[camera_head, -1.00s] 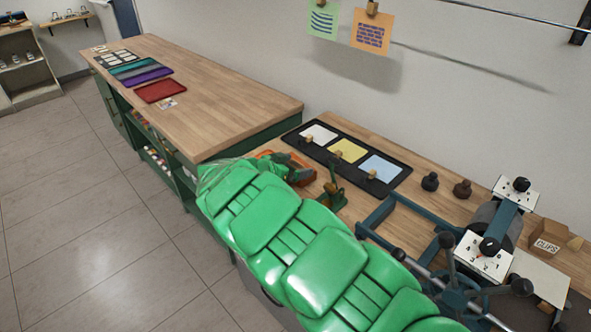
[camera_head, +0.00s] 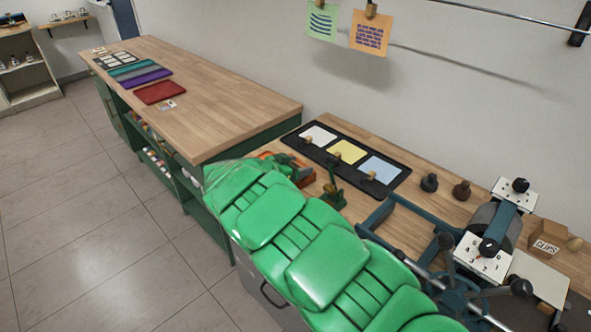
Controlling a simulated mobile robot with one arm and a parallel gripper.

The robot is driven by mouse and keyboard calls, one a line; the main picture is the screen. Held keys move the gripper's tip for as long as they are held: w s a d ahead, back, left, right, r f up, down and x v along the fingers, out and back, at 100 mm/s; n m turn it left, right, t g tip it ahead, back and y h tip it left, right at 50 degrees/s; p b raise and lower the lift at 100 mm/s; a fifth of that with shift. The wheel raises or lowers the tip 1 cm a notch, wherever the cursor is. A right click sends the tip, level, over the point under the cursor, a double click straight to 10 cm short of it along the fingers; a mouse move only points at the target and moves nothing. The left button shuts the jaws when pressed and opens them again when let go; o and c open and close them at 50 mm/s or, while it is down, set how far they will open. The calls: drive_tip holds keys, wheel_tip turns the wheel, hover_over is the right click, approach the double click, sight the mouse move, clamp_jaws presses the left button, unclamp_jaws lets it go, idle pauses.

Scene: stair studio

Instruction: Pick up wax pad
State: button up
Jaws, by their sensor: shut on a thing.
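I cannot single out a wax pad with certainty. A flat dark red tray or pad (camera_head: 160,92) lies on the far wooden worktop, with a purple strip (camera_head: 148,77) and a teal strip beyond it. My bulky green arm crosses the lower middle of the view. Its far end is near the corner of the far worktop. My gripper's fingers do not show, and anything they hold is hidden.
The near bench holds a black tray (camera_head: 403,185) with white, yellow and blue sheets, a green hand tool (camera_head: 333,190), two dark knobs, a roller press (camera_head: 490,235) and a clips box (camera_head: 545,242). The far worktop's right half (camera_head: 230,100) is bare. Floor at left is clear.

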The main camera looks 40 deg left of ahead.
drive_tip(key=shift+r, duration=1.5)
drive_tip(key=shift+s+d+r, duration=0.2)
drive_tip(key=shift+d+r, duration=0.05)
drive_tip(key=shift+r, duration=0.15)
drive_tip(key=shift+s+d+r, duration=0.2)
drive_tip(key=shift+r, duration=0.2)
drive_tip(key=shift+s+d+r, duration=3.6)
drive_tip(key=shift+d+r, duration=0.6)
drive_tip(key=shift+d, duration=0.95)
hover_over(298, 164)
drive_tip(key=shift+s+d+f, duration=0.1)
drive_tip(key=shift+d+f, duration=0.1)
drive_tip(key=shift+f, duration=0.75)
drive_tip(key=shift+d+f, duration=0.2)
drive_tip(key=shift+f, duration=0.75)
drive_tip(key=shift+w+a+f, duration=0.5)
drive_tip(key=shift+a+f, duration=0.15)
drive_tip(key=shift+f, duration=0.35)
drive_tip(key=shift+w+a+f, duration=0.45)
drive_tip(key=shift+a+f, duration=0.15)
drive_tip(key=shift+f, duration=0.35)
drive_tip(key=shift+w+a+f, duration=0.5)
drive_tip(key=shift+a+f, duration=0.15)
drive_tip(key=shift+f, duration=0.35)
drive_tip(key=shift+a+f, duration=0.1)
drive_tip(key=shift+f, duration=1.4)
